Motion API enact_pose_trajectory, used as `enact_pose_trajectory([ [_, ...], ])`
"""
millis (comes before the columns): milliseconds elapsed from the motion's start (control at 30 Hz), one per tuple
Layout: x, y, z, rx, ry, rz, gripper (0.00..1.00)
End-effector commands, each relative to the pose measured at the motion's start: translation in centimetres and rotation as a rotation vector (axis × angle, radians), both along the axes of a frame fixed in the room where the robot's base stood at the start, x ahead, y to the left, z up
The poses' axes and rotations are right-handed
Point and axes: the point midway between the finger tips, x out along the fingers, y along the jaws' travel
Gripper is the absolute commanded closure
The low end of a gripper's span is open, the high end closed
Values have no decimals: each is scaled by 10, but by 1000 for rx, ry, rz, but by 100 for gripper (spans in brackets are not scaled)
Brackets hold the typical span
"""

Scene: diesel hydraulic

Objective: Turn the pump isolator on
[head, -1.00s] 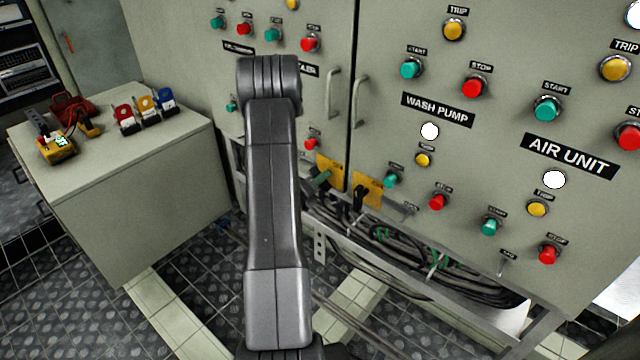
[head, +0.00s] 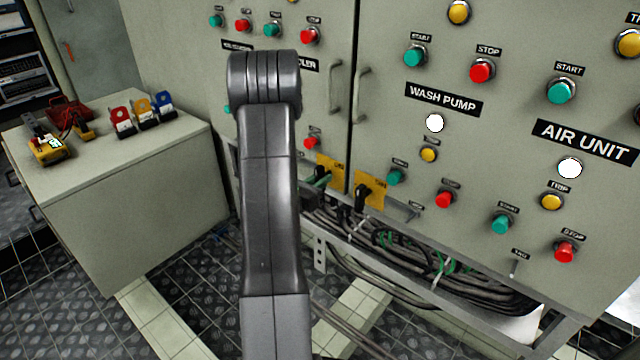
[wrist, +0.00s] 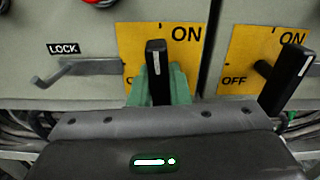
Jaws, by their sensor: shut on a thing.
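Two yellow isolator plates with black handles sit side by side low on the grey cabinet. My gripper (wrist: 157,88), with green fingers, is shut on the black handle (wrist: 156,60) of the left isolator in the wrist view. This handle stands roughly upright in that view. Its plate (wrist: 187,55) reads ON at upper right; the lower-left word is mostly hidden behind the fingers. The right isolator handle (wrist: 288,82) is free, on a plate (wrist: 237,55) marked ON and OFF. In the head view, the left plate (head: 335,170) is partly hidden. No label tells which isolator serves the pump.
A small LOCK lever (wrist: 80,68) projects just left of the held handle. Cables (head: 400,245) run in a tray below the cabinet. Door handles (head: 361,95) and several push buttons stick out above. A grey bench (head: 150,200) stands at left.

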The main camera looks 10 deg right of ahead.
Motion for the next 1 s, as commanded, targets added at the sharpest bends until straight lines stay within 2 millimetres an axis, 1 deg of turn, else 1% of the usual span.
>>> enact_pose_trajectory([
  [300, 0, 0, -1, 61, -74, 0, 100],
  [767, 0, 0, -1, 69, -86, 0, 100],
  [800, 0, 0, -1, 69, -86, 0, 82],
  [867, 0, 0, -1, 68, -85, 0, 70],
  [900, 0, 0, 0, 68, -85, 0, 62],
  [1000, 0, 0, 0, 68, -85, 0, 62],
])
